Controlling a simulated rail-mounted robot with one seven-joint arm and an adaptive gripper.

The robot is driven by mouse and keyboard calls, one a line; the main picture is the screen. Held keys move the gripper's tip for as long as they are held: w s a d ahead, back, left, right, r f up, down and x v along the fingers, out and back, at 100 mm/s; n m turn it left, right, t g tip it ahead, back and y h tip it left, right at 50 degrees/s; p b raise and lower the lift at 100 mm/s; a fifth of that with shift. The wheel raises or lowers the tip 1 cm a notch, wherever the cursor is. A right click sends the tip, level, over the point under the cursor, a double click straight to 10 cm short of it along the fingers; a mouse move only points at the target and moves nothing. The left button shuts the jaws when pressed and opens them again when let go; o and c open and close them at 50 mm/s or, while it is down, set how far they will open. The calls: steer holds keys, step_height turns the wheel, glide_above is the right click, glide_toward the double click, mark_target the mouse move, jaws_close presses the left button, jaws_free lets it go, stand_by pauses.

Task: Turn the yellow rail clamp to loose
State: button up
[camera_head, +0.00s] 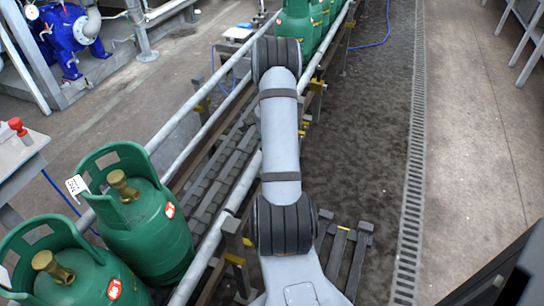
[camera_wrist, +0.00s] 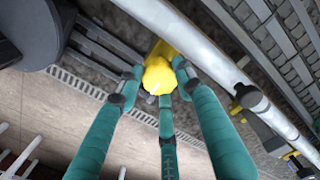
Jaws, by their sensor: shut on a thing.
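The yellow rail clamp (camera_wrist: 160,68) shows in the wrist view, beside the pale rail tube. A small white mark is on its face. One finger is on the left, one on the right and one below. The fingertips partly cover the clamp's sides. In the head view my arm hides the gripper, and I cannot tell this clamp there.
Green gas cylinders (camera_head: 148,216) stand on the conveyor at the left; more (camera_head: 298,28) stand at the far end. Pale guard rails (camera_head: 190,118) run along both sides. Other yellow fittings (camera_head: 318,86) sit along the rail. The floor at right, with its drain grate (camera_head: 411,180), is clear.

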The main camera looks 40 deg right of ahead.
steer(key=shift+w+d+m, duration=0.1)
steer(key=shift+d+m, duration=0.05)
steer(key=shift+m, duration=0.25)
steer(key=o, duration=1.1)
steer(key=shift+o, duration=0.2)
step_height(320, 180, up, 12)
stand_by(0.4)
step_height(320, 180, down, 12)
steer(key=shift+f, duration=0.1)
stand_by(0.4)
